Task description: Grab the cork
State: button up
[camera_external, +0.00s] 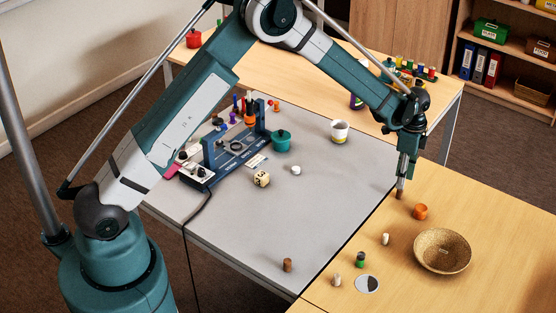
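My gripper (402,182) points straight down over the left part of the wooden table, near its seam with the grey table. A small brown piece (400,194) shows right at its fingertips; it may be the cork, but it is too small to tell whether the fingers hold it or only stand over it. Another small brown cork-like cylinder (287,265) stands upright on the grey table near its front edge, well away from my gripper. Whether my fingers are open or shut cannot be made out.
An orange cylinder (420,211) stands just right of my gripper. A woven bowl (458,263), a small white piece (385,239), a green-and-dark piece (361,258), a pale peg (335,280) and a round disc (367,284) lie nearer. A white cup (339,130) stands on the grey table.

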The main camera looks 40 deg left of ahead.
aim_at(400, 193)
jog(key=shift+f, duration=0.4)
jog(key=shift+f, duration=0.1)
jog(key=shift+s+f+b, duration=0.15)
jog(key=shift+f+b, duration=0.2)
jog(key=shift+f, duration=2.15)
jog(key=shift+c, duration=0.2)
jog(key=c, duration=0.7)
